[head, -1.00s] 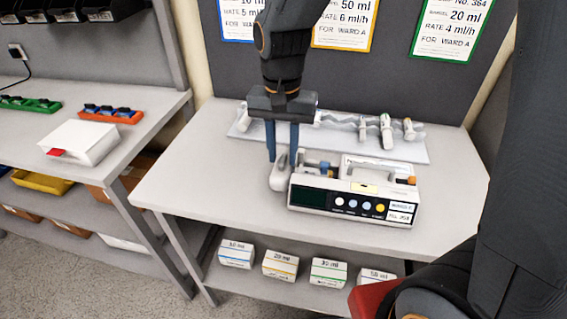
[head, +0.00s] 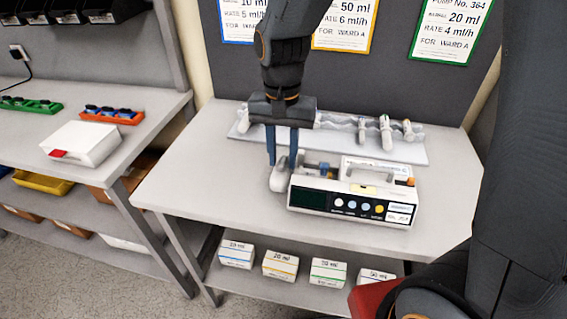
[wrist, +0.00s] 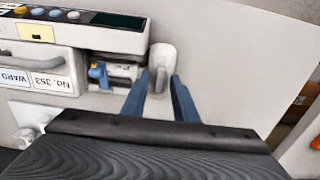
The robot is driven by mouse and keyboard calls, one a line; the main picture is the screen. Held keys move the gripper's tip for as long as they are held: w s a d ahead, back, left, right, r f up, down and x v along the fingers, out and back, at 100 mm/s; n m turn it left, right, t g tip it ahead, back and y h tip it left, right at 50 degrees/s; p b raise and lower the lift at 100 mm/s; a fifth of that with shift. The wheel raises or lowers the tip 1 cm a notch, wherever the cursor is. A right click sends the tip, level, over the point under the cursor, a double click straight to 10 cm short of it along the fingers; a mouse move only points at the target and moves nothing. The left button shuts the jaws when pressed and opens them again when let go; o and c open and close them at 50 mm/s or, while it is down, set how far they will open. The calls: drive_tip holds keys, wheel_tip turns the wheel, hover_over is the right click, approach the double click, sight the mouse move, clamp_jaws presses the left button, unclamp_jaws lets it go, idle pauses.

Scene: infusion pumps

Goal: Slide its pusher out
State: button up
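The white infusion pump (head: 312,198) stands on the table, its dark screen and round buttons facing the front. Its pusher (head: 278,180) is a pale rounded block at the pump's left end, close to the body. In the wrist view the pusher (wrist: 162,58) stands beside the pump's end, near a blue part (wrist: 98,74) in the bay. My gripper (head: 282,165) points down with its two blue fingers on either side of the pusher. The wrist view shows the fingers (wrist: 161,80) close against it. I cannot tell whether they press on it.
A pale tray (head: 340,146) with several syringes lies behind the pump. The table (head: 190,190) is clear to the pump's left. Boxes (head: 280,266) stand on the shelf below. A side table holds a white box (head: 82,145). Cards (head: 345,22) hang on the back panel.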

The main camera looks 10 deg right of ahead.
drive_tip(key=c, duration=0.6)
drive_tip(key=shift+a, duration=0.1)
drive_tip(key=shift+w+a+p, duration=0.25)
drive_tip(key=shift+w+a, duration=0.2)
drive_tip(key=shift+a, duration=0.7)
drive_tip(key=shift+w+a+p, duration=0.25)
drive_tip(key=shift+w+a, duration=0.15)
drive_tip(key=shift+a, duration=0.7)
drive_tip(key=shift+w+a+p, duration=0.25)
drive_tip(key=shift+w+a, duration=0.2)
drive_tip(key=shift+a, duration=0.7)
drive_tip(key=shift+w+a, duration=0.1)
drive_tip(key=shift+a, duration=0.2)
drive_tip(key=o, duration=0.6)
